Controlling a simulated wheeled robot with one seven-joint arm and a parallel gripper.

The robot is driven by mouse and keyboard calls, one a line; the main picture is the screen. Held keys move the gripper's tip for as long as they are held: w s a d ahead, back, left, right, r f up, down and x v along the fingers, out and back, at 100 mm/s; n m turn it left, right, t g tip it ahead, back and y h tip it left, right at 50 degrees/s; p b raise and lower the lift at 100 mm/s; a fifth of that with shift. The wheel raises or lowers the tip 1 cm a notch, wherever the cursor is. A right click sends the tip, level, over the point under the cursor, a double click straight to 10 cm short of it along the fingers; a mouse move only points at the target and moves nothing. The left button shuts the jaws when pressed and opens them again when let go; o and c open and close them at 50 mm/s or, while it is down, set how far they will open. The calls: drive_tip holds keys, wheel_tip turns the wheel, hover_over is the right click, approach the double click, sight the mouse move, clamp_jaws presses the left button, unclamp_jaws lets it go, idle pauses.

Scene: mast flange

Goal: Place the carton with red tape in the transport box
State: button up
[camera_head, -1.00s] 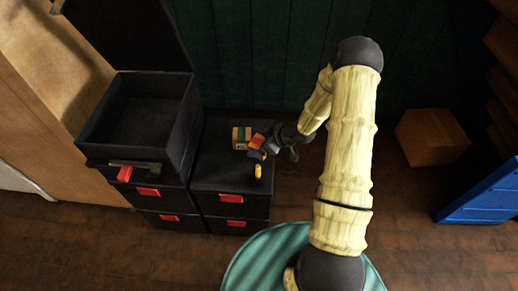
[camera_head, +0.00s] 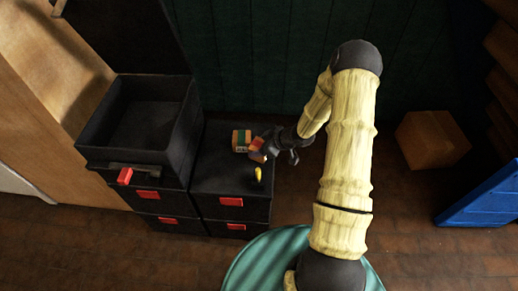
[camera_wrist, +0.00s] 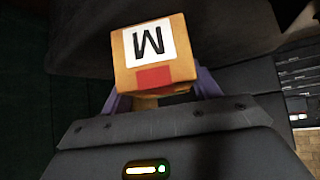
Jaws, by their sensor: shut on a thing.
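The carton with red tape (camera_wrist: 153,48) is orange-brown, with a white label marked M and a red patch. My gripper (camera_wrist: 158,92) is shut on it, its purple fingers on either side. In the head view the carton (camera_head: 257,149) shows small at the end of my gripper (camera_head: 262,151), over the top of a black case. I cannot tell whether it is clear of that top. The transport box (camera_head: 184,110) appears to be the open black box with its lid raised, to the left of my gripper. Its visible inside looks empty.
A carton with a green band (camera_head: 241,140) stands on the black case (camera_head: 217,180), close behind my gripper. A small yellow thing (camera_head: 258,174) is near the case's front edge. A brown box (camera_head: 432,138) and a blue crate (camera_head: 485,200) are at the right.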

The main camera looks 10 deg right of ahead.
sight(260, 145)
drive_tip(key=shift+r, duration=0.1)
wheel_tip(260, 145, up, 10)
drive_tip(key=p, duration=0.3)
drive_tip(key=shift+p, duration=0.35)
